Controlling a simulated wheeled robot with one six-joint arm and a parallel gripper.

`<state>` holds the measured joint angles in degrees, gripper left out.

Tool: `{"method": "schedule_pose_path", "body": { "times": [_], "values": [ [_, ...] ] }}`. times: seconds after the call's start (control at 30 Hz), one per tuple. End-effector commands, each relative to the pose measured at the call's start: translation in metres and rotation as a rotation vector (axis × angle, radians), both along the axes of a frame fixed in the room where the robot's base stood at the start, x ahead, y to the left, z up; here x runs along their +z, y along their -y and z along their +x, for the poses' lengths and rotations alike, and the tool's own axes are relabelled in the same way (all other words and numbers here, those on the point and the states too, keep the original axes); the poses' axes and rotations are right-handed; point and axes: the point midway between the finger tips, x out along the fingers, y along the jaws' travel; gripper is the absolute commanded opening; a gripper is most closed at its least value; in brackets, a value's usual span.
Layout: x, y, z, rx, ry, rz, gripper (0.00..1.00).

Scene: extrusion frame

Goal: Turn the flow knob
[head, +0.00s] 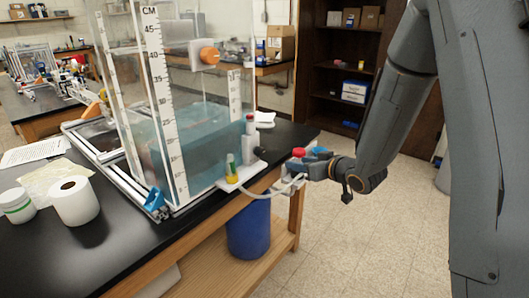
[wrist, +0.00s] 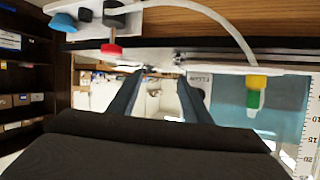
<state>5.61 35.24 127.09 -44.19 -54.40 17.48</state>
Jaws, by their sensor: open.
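A red knob (head: 298,152) sits at the front right corner of the bench, just above my gripper (head: 312,168). I cannot tell which is the flow knob. My gripper (wrist: 160,76) is open, its two fingers apart with nothing between them. The red knob lies just left of the left fingertip, apart from the gap.
A clear water tank (head: 190,140) with a centimetre scale stands on the black bench (head: 100,245). A white tube (wrist: 215,12) runs to a yellow-green fitting (wrist: 257,90). An orange knob (head: 209,55) is on the tank's upper part. The floor at right is clear.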

Motion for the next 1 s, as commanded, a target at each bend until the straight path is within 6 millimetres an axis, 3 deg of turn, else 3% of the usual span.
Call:
{"method": "schedule_pose_path", "body": {
  "times": [0.1, 0.2, 0.43, 1.0],
  "values": [
    [0.005, -0.028, 0.0, 0.134, 0.091, 0.148, 0.45],
    [0.012, -0.043, -0.007, 0.22, 0.142, 0.254, 0.45],
    [0.022, -0.058, -0.018, 0.312, 0.186, 0.368, 0.45],
    [0.023, -0.114, 0.025, 0.315, 0.188, 0.371, 0.45]
  ]
}}
